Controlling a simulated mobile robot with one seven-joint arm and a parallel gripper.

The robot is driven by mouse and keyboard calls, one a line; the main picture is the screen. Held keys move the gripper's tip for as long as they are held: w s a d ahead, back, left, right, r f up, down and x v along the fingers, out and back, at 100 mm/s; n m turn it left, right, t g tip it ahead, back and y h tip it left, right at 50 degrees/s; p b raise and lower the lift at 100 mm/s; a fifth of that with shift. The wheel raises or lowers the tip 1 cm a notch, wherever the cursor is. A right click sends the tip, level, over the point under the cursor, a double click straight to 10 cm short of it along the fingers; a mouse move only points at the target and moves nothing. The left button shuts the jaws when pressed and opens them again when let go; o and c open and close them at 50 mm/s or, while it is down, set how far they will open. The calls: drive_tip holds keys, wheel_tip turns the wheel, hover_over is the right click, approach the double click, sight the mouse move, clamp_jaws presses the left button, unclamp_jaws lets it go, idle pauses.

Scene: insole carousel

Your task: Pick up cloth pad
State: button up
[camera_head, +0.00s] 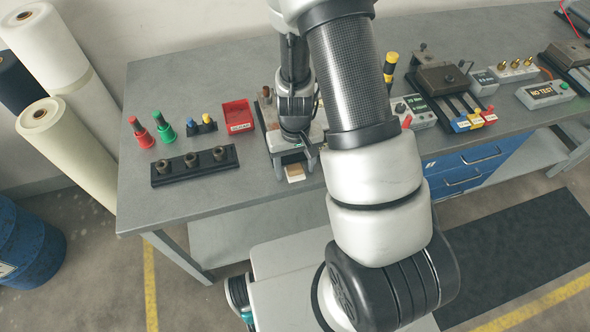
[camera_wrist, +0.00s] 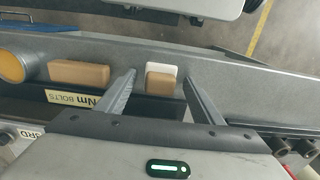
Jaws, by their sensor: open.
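A small pale pad (camera_wrist: 163,69) with a tan block-like part (camera_wrist: 159,84) against it shows between the fingers in the wrist view. The pale part looks like the cloth pad, but I cannot tell whether the two are one piece. In the head view the pale pad (camera_head: 295,174) is near the front edge of the grey table. My gripper (camera_wrist: 159,74) is open, with one finger on each side of the pad and a visible gap to both. In the head view my gripper (camera_head: 295,171) is pointed down there, partly hidden by my arm.
Another tan block (camera_wrist: 79,73) lies left of the fingers in the wrist view. A red bin (camera_head: 238,116), a black rack (camera_head: 195,165) and several coloured-handled tools stand on the table's left. A brown-topped fixture (camera_head: 440,80) is on the right. Bare tabletop (camera_head: 215,195) lies front left.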

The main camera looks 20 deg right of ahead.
sight(295, 167)
drive_tip(key=c, duration=1.2)
drive_tip(key=shift+o, duration=0.2)
drive_tip(key=shift+r, duration=0.2)
wheel_tip(295, 167, up, 10)
drive_tip(key=shift+f, duration=0.1)
